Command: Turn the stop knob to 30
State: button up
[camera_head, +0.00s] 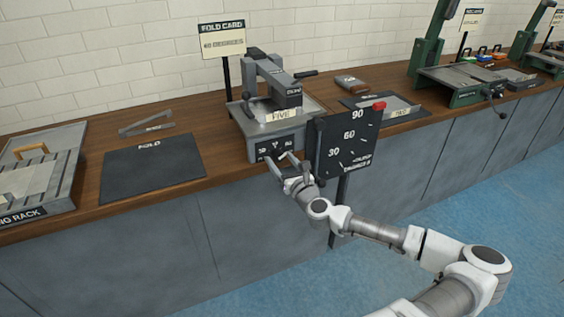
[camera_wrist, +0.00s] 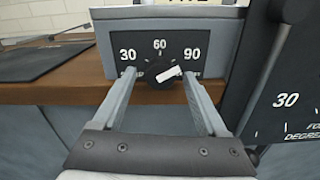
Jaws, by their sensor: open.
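The stop knob (camera_wrist: 157,75) is a round black knob with a white pointer, on a black dial plate (camera_wrist: 126,70) marked 30, 60 and 90. The pointer slants up to the right, toward the 90 side. The plate is on the front of a grey bending machine (camera_head: 272,112), at the counter's front edge. My gripper (camera_wrist: 160,79) is open in front of the plate, one finger on each side of the knob. I cannot tell whether the fingers touch it. In the head view my gripper (camera_head: 279,161) covers the knob and part of the dial plate.
A sign (camera_head: 223,39) stands behind the machine. A black fold mat (camera_head: 152,168) lies left, and green machines (camera_head: 464,84) stand right.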

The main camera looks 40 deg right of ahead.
grip_shut()
dwell(0.3)
jog(key=n+b, duration=0.1)
jog(key=n, duration=0.4)
jog(key=shift+n, duration=0.3)
jog(key=n+b, duration=0.1)
jog(key=n, duration=1.1)
jog(key=shift+n, duration=0.4)
jog(key=n, duration=0.5)
jog(key=shift+b, duration=0.35)
jog(key=shift+d+n, duration=0.1)
jog(key=shift+n, duration=0.3)
